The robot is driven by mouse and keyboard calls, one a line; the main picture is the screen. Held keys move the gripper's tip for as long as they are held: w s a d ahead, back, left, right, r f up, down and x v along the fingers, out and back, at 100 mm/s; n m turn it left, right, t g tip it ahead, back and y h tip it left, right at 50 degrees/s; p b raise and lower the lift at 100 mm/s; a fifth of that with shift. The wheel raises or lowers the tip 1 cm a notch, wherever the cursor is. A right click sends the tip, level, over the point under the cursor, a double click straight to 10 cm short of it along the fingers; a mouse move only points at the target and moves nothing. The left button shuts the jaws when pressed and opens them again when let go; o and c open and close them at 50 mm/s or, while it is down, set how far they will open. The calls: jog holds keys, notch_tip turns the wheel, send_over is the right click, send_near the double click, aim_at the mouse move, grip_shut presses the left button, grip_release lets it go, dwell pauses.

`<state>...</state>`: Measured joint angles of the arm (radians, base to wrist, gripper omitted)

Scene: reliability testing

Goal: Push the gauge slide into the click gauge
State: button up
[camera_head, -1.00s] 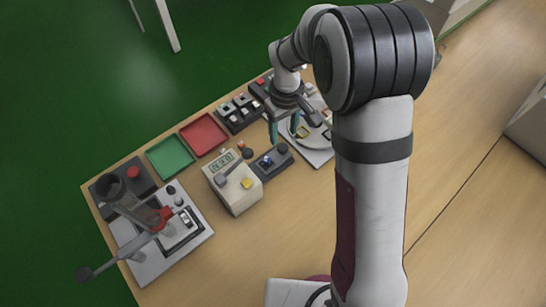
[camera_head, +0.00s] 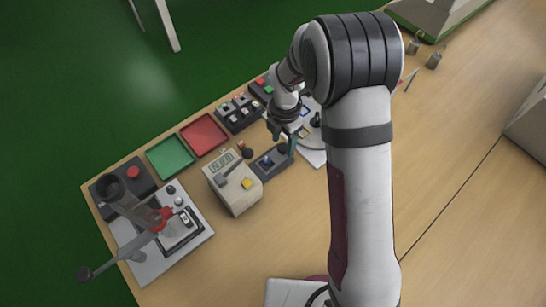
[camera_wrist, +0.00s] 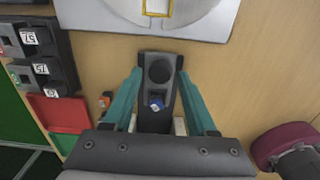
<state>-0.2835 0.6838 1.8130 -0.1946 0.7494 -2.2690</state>
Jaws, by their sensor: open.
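A dark oblong block, which looks like the click gauge (camera_head: 260,169), lies on the table beside the cream display box. In the wrist view the same block (camera_wrist: 157,122) has a round black recess or disc at its far end. A small blue-and-white part (camera_wrist: 157,104) sits nearer me on it; I cannot tell whether this is the gauge slide. My gripper (camera_head: 283,139) is low at the block's far end. In the wrist view the teal fingers of my gripper (camera_wrist: 160,76) are spread on either side of the block, with nothing held. The block's near end is hidden by the gripper body.
The cream display box (camera_head: 233,188) stands close at the left. Green (camera_head: 170,157) and red (camera_head: 204,134) trays lie behind it. A lever press (camera_head: 160,230) stands at the table's left end. A pale plate (camera_wrist: 150,12) lies just beyond the block. The table's front right is clear.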

aim_at(283, 147)
jog(key=shift+f, duration=0.6)
jog(key=shift+r, duration=2.3)
